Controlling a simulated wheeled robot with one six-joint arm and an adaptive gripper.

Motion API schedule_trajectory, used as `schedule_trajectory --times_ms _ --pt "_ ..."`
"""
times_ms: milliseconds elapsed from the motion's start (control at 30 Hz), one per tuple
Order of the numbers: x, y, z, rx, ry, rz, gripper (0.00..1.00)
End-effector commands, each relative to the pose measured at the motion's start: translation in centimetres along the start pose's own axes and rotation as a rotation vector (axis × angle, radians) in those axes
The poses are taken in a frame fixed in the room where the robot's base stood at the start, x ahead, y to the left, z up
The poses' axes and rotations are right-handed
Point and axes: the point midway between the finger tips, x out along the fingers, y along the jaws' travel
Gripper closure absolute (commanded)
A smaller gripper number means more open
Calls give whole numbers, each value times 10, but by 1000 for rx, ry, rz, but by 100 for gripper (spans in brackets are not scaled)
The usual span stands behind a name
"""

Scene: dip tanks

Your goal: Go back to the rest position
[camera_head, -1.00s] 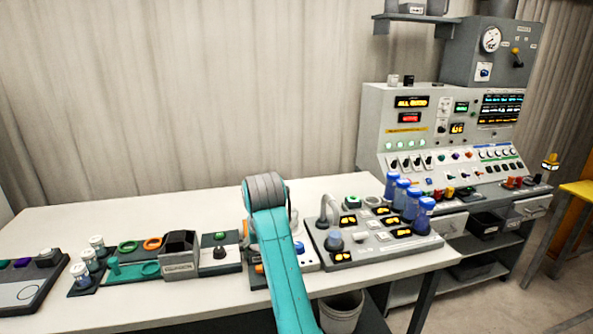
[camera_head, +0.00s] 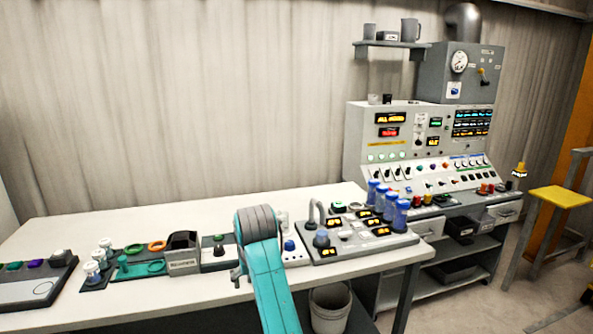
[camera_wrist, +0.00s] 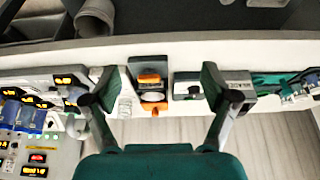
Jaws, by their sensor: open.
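My gripper (camera_wrist: 158,98) is open in the wrist view, its two dark fingers wide apart with nothing between them. Beyond them is the white bench (camera_wrist: 190,58), with a small unit with an orange button (camera_wrist: 150,78) showing in the gap. In the head view my teal arm reaches over the front of the bench (camera_head: 95,215), between the black-topped box and the grey panel. The gripper is mostly hidden there behind my arm; only a small grey part shows at its left.
A grey panel with lit displays (camera_head: 350,243) and several blue-capped bottles (camera_head: 388,205) stands right of my arm. A black-topped box (camera_head: 182,262) and green and orange rings are to its left. A bucket (camera_head: 330,307) is below the bench, a yellow stool (camera_head: 560,197) far right.

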Motion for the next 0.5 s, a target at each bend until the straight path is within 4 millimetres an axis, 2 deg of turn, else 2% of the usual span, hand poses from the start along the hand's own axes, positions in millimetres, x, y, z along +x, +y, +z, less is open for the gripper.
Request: schedule_trajectory --times_ms 267,500 --pt "32 10 20 6 27 1 15" --pt "71 26 49 15 68 3 15"
